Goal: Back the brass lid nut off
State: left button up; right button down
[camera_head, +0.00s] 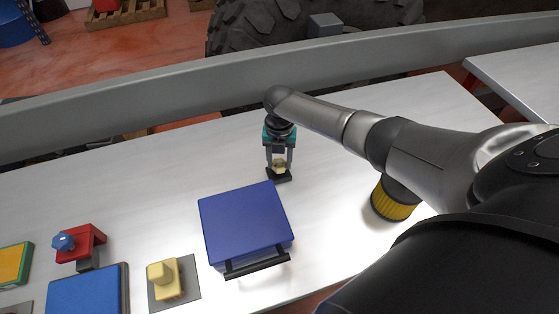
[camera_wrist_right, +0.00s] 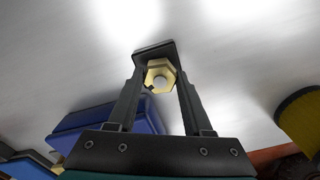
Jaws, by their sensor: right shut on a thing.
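The brass nut (camera_head: 280,167) is a small hexagonal piece at the far side of the blue box (camera_head: 243,222). In the right wrist view the nut (camera_wrist_right: 160,76) sits between my fingertips, with a pale round centre facing the camera. A dark plate (camera_wrist_right: 155,50) shows just past it; I cannot tell what it is joined to. My right gripper (camera_head: 279,170) points down and is shut on the nut. The blue box has a flat top and a black bar handle (camera_head: 257,266) on its near side. My left gripper is not in view.
A yellow ribbed filter (camera_head: 391,203) stands on the bench (camera_head: 335,175) under my right arm. A beige block (camera_head: 166,279), a red part with a blue knob (camera_head: 80,245) and a blue tray (camera_head: 88,292) lie at left. A grey rail (camera_head: 180,88) runs behind the bench.

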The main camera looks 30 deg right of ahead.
aim_at(280, 164)
jog(key=shift+s+a+f, duration=0.15)
jog(key=shift+s+f, duration=0.1)
jog(key=shift+f, duration=0.05)
jog(key=c, duration=0.7)
grip_release()
jog(key=o, duration=0.4)
jog(key=shift+w+r, duration=0.15)
jog(key=shift+w+r, duration=0.1)
jog(key=shift+r, duration=0.05)
jog(key=shift+r, duration=0.25)
notch_tip(280, 164, up, 14)
jog(key=p, duration=0.2)
jog(key=shift+r, duration=0.25)
